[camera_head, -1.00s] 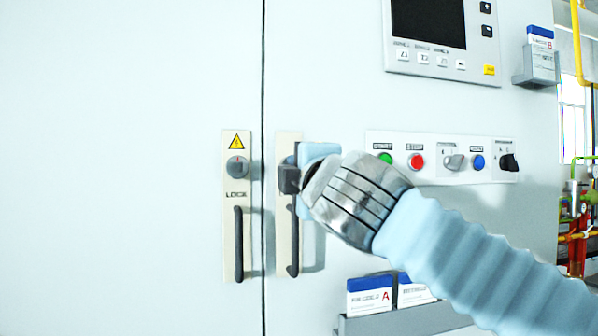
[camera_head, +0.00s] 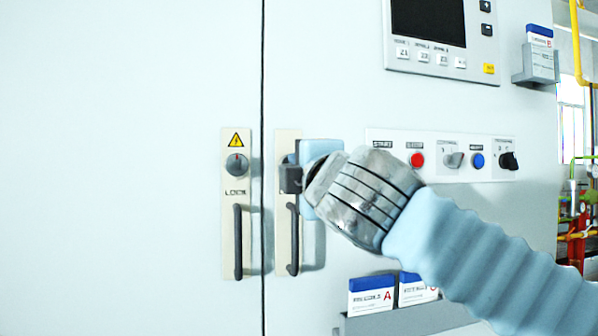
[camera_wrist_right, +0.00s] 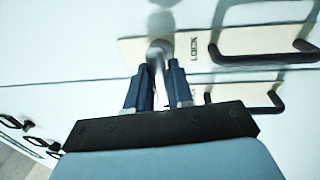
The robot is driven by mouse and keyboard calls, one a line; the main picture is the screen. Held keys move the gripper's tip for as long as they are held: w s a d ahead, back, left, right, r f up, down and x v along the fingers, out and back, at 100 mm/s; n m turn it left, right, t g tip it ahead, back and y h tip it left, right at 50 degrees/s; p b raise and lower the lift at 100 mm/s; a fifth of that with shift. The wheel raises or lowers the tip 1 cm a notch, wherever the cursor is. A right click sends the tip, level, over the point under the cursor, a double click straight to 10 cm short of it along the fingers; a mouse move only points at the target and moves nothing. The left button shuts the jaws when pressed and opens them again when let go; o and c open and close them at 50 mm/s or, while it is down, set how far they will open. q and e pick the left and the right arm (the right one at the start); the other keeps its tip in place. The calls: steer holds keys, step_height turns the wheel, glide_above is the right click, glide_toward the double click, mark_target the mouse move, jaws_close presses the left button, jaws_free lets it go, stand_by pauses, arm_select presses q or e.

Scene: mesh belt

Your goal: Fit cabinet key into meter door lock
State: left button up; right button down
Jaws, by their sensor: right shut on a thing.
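The cabinet's left door has a beige lock plate with a round grey lock (camera_head: 237,165), a LOCK label and a black handle (camera_head: 239,243). My right gripper (camera_head: 290,180) is in front of the upper part of the right door's plate (camera_head: 284,140), covering its lock area. In the right wrist view its two dark blue fingers (camera_wrist_right: 160,85) are shut on a silver, rod-like key (camera_wrist_right: 158,68). The key's far end overlaps the left end of the LOCK plate (camera_wrist_right: 222,44). I cannot tell whether it touches or enters a lock. My left gripper is not in view.
A row of buttons and switches (camera_head: 465,160) sits right of my right wrist. A screen panel (camera_head: 428,25) is above it. Card holders are below (camera_head: 400,318) and at the upper right (camera_head: 536,78). The left door (camera_head: 120,150) is mostly bare.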

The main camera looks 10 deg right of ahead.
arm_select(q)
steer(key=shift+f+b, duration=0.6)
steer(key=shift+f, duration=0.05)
arm_select(e)
steer(key=s, duration=0.4)
steer(key=shift+s+d, duration=0.15)
steer(key=shift+s, duration=0.15)
